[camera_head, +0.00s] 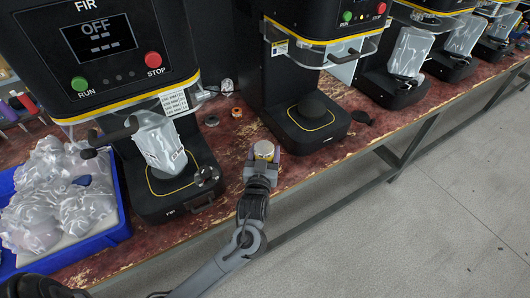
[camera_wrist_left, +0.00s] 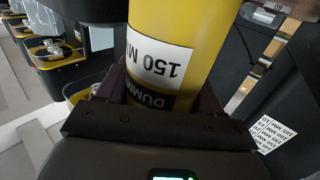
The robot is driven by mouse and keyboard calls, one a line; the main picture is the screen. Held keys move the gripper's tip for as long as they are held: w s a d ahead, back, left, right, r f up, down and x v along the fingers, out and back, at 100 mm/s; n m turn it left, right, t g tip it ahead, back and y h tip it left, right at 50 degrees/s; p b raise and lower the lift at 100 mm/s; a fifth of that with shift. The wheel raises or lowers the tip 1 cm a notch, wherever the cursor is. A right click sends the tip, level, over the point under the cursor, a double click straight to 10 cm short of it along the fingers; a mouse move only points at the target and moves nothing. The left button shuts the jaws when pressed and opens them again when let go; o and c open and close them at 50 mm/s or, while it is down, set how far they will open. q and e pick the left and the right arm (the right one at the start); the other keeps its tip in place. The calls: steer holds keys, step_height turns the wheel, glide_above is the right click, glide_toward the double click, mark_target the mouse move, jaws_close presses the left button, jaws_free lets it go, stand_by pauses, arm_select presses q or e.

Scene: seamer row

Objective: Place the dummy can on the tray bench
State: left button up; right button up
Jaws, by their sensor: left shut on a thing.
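The dummy can is yellow with a black and white label reading "DUMMY" and "150 M…" and fills the upper middle of the left wrist view (camera_wrist_left: 172,35). In the head view its pale metal lid (camera_head: 264,149) shows from above. My left gripper (camera_head: 263,158) is shut on the can, which looks roughly upright near the bench's front edge, between two machines. Whether the can touches the bench is not clear. The worn red-brown bench (camera_head: 240,133) runs under the machines; I cannot tell whether it is the tray bench. My right gripper is not in view.
The FIR machine (camera_head: 95,50), with its display reading OFF, holds a bagged item over its base. A blue tray (camera_head: 112,238) full of clear bags sits at left. Another machine (camera_head: 310,122) stands right of the can, with more beyond. Small parts (camera_head: 212,120) lie behind the can.

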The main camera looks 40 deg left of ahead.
arm_select(q)
steer(key=o, duration=1.2)
steer(key=shift+r, duration=0.1)
steer(key=shift+s+d+r, duration=0.1)
steer(key=shift+s+d, duration=0.15)
steer(key=shift+s, duration=0.15)
steer(key=p+v, duration=0.3)
steer(key=v, duration=0.8)
steer(key=s+d+f+m+g+h, duration=0.4)
steer(key=d+f+h, duration=0.2)
steer(key=f+h, duration=0.15)
steer(key=s+f+m+g, duration=0.1)
steer(key=s+g, duration=0.1)
steer(key=s, duration=0.3)
steer(key=s+f+m+g+h, duration=0.1)
steer(key=s+g, duration=0.2)
steer(key=s, duration=0.1)
steer(key=s+f+m+g+h, duration=0.1)
steer(key=s+m+g, duration=0.1)
steer(key=s, duration=0.3)
steer(key=shift+s+d+f+g, duration=0.25)
steer(key=shift+s+d+g, duration=0.05)
steer(key=shift+s+g, duration=0.1)
